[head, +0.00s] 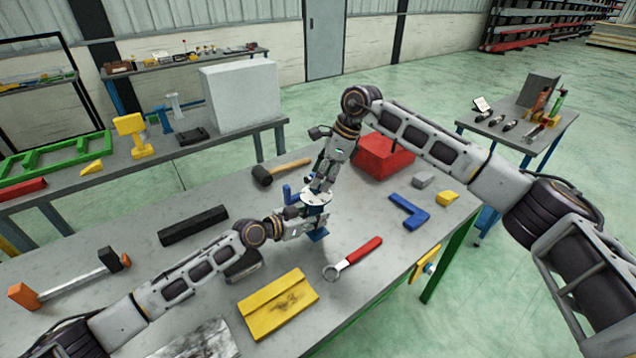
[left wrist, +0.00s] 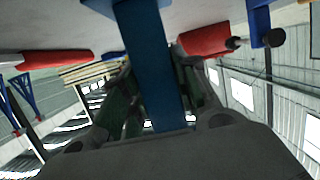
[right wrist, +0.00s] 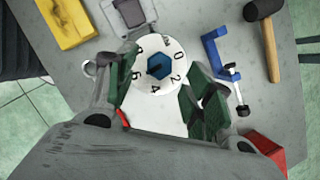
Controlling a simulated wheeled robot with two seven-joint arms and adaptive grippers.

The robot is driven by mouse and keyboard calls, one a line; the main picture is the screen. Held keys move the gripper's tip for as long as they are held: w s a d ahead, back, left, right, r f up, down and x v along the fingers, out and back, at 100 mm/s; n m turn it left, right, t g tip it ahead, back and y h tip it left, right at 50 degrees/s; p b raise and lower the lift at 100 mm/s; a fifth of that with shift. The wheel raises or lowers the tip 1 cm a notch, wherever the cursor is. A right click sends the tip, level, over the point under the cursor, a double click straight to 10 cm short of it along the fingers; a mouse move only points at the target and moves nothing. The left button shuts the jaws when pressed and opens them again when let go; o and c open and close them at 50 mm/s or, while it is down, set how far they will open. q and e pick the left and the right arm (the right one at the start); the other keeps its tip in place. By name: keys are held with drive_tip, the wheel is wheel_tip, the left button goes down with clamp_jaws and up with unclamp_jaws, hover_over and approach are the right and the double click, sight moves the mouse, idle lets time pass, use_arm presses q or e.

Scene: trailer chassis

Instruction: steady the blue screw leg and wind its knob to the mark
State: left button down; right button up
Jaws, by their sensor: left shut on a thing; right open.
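The blue screw leg stands upright on the table, its blue foot (head: 318,234) showing below my left gripper. My left gripper (head: 303,226) is shut on the leg's post, which fills the gap between the fingers in the left wrist view (left wrist: 150,65). A white numbered dial (head: 316,196) sits on top of the leg. In the right wrist view the dial has a blue hexagonal knob (right wrist: 160,65) at its centre. My right gripper (right wrist: 162,95) is open above the dial, with a green-padded finger on either side. I cannot tell whether either finger touches.
A blue clamp (right wrist: 222,55) lies close beside the dial. A hammer (head: 280,172), a red box (head: 384,156), a red-handled wrench (head: 352,258), a yellow plate (head: 278,304) and a blue angle piece (head: 408,211) lie around the leg. The near right table edge is close.

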use_arm(q)
drive_tip(key=shift+f, duration=0.1)
use_arm(e)
drive_tip(key=shift+x, duration=1.5)
drive_tip(key=c, duration=1)
drive_tip(key=shift+m, duration=0.5)
drive_tip(key=o, duration=1)
drive_tip(key=shift+r, duration=0.1)
drive_tip(key=v, duration=1.1)
drive_tip(key=shift+s+r, duration=0.2)
drive_tip(key=shift+r, duration=0.15)
